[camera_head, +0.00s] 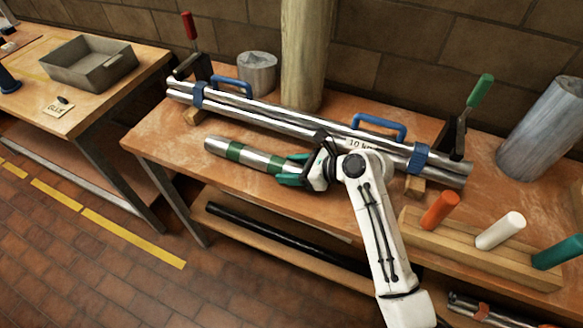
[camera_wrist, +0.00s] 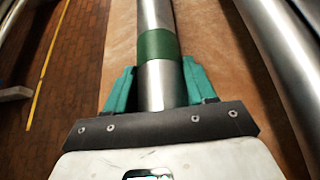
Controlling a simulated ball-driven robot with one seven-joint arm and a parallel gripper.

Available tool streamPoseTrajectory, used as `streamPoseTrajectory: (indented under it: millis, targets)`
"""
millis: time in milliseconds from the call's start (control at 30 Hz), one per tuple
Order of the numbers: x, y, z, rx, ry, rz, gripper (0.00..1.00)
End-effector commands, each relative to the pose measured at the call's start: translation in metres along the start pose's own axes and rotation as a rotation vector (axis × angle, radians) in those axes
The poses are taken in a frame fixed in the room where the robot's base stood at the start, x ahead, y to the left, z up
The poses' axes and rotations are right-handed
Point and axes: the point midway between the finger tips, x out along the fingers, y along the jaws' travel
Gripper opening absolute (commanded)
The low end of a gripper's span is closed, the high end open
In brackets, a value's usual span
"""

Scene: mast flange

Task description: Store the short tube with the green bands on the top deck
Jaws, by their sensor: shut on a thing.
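The short silver tube with green bands (camera_head: 255,158) is over the front part of the bench's top deck (camera_head: 165,135), its free end pointing left. My gripper (camera_head: 287,170) is shut on the tube near its right end, with teal fingers on either side. In the wrist view the tube (camera_wrist: 156,45) runs away between the fingers of my gripper (camera_wrist: 160,72), with a green band just beyond them. I cannot tell whether the tube touches the deck. Its right end is hidden by my gripper.
A strapped bundle of long pipes (camera_head: 290,118) with blue handles lies behind the tube, between clamps. A wooden block with coloured pegs (camera_head: 480,250) stands at right. A black tube (camera_head: 270,225) lies on the lower shelf. A grey tray (camera_head: 88,65) sits on the left table.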

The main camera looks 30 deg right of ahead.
Motion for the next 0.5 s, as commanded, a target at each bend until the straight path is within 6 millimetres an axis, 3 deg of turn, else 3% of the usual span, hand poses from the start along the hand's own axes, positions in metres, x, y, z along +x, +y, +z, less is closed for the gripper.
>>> streamPoseTrajectory:
  millis: [500]
  targets:
    - [-0.012, 0.0, 0.022, 0.0, -0.001, 0.0, 0.0]
